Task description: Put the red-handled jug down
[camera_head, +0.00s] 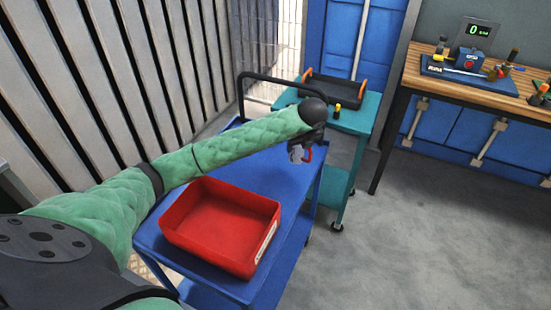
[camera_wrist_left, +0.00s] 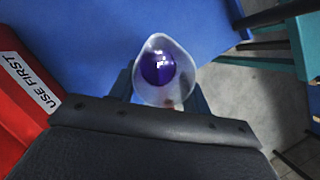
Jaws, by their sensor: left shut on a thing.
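The red-handled jug (camera_head: 296,154) is mostly hidden behind my left gripper (camera_head: 304,148) in the head view; a bit of pale body and the red handle (camera_head: 309,155) show. In the left wrist view the jug (camera_wrist_left: 150,94) is seen from above, a clear, spouted vessel with purple liquid inside. My left gripper (camera_wrist_left: 160,95) is shut on it, one finger on each side. The jug is over the right side of the blue cart top (camera_head: 262,160); I cannot tell whether its base touches. My right gripper is not in view.
A red bin (camera_head: 188,235) labelled USE FIRST stands on the near part of the blue cart. A teal cart (camera_head: 352,123) with a black, orange-handled tray (camera_head: 335,90) stands beyond. A wooden workbench (camera_head: 430,68) with a scale is at right. Blue cart top beside the bin is clear.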

